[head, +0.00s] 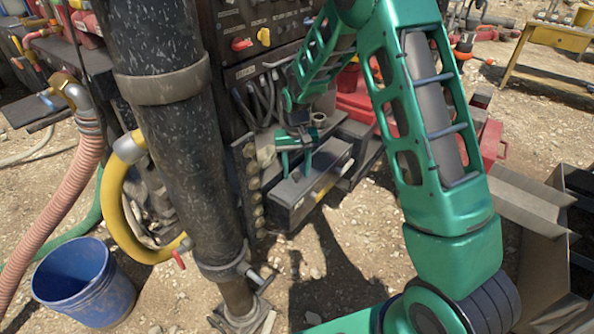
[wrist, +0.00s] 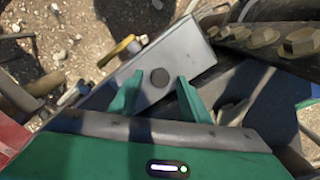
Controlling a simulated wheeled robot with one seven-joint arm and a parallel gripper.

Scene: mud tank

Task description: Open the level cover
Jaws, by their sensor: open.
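A flat grey metal piece (wrist: 187,62) lies just beyond my fingertips in the wrist view, with a dark round disc (wrist: 160,77) on it. It may be the level cover, but I cannot tell for sure. My gripper (wrist: 158,88) is open, with one green finger on each side of the disc's lower edge. I cannot tell whether either finger touches the grey piece. In the head view my gripper (head: 296,163) points down over a dark grey box (head: 312,190) beside the thick black pipe.
The black pipe (head: 175,120) stands left of my gripper, beside a row of bolts (head: 254,190). A control panel (head: 262,30) rises behind. A yellow hose (head: 115,215) and blue bucket (head: 84,285) are at left. A yellow-handled fitting (wrist: 122,51) lies near the grey piece.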

